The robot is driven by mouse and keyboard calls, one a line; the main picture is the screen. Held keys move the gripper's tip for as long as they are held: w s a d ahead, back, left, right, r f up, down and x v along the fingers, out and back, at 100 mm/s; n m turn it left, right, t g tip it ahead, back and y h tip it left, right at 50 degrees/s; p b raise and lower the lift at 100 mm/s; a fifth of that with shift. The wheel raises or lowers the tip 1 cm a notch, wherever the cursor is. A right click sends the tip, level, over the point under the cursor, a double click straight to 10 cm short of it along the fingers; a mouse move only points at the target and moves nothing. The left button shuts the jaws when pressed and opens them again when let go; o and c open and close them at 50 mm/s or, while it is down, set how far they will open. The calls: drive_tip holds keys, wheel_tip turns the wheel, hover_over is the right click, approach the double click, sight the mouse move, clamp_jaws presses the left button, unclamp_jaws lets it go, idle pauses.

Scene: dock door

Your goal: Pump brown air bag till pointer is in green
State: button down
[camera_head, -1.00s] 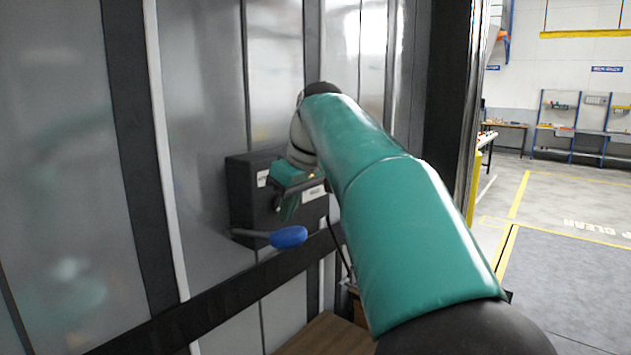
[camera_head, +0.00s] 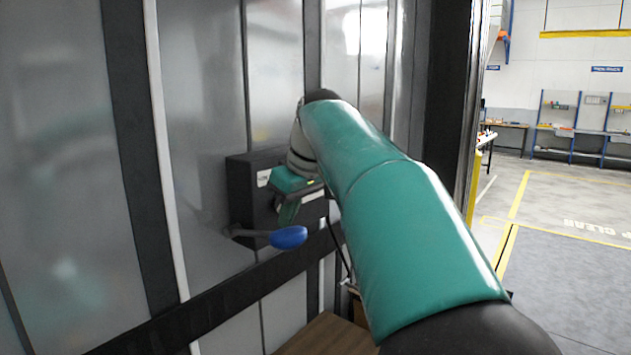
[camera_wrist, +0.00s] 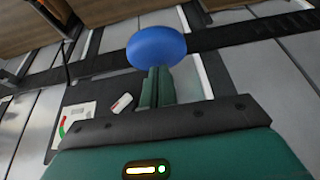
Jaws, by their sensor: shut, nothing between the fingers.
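My gripper (camera_head: 288,212) is in front of a black box (camera_head: 243,205) on the metal wall, its fingers pointing down near a blue knob (camera_head: 289,237) on a lever. In the wrist view the shut fingers (camera_wrist: 157,75) reach toward the blue knob (camera_wrist: 157,47); I cannot tell whether they touch it. A gauge (camera_wrist: 75,120) with green and red marks shows at the left of the wrist view, partly hidden by my gripper; its pointer is not readable. A brown surface (camera_head: 325,338), possibly the air bag, shows low in the head view.
A black horizontal rail (camera_head: 220,297) crosses the wall below the lever. A thin cable (camera_head: 340,250) hangs below the box. Right of the dark door post (camera_head: 447,100) lies open floor with yellow lines and workbenches behind.

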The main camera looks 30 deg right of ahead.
sight(293, 230)
drive_tip(key=shift+f, duration=2.85)
drive_tip(key=shift+r, duration=3.4)
drive_tip(key=shift+f, duration=0.1)
drive_tip(key=shift+f, duration=3.4)
drive_tip(key=shift+r, duration=3.5)
